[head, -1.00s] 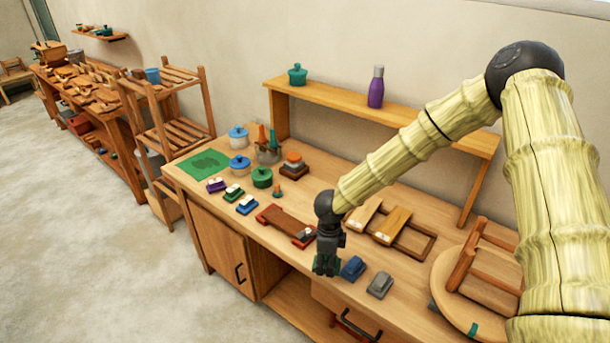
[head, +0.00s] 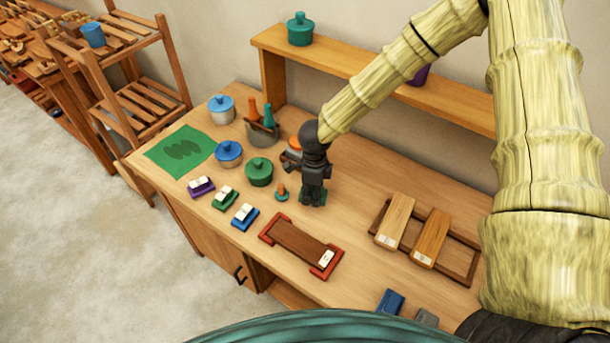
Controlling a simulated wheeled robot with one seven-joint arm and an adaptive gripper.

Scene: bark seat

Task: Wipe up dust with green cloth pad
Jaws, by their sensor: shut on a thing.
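My gripper (head: 313,198) points down over the middle of the wooden worktop (head: 345,215). It is shut on a green pad, the green cloth pad (head: 304,198), which shows at both sides of the fingertips. The pad is at or just above the worktop; I cannot tell if it touches. I make out no clear dust. A dark green patch (head: 183,150) lies on a flat green mat (head: 203,146) at the left; I cannot tell what the patch is.
Lidded pots, a green one (head: 260,171) and a blue one (head: 229,153), and a small orange-topped piece (head: 282,192) stand left of my gripper. A red-ended tray (head: 300,247) lies in front. Wooden blocks (head: 430,238) lie right. A shelf (head: 350,68) stands behind.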

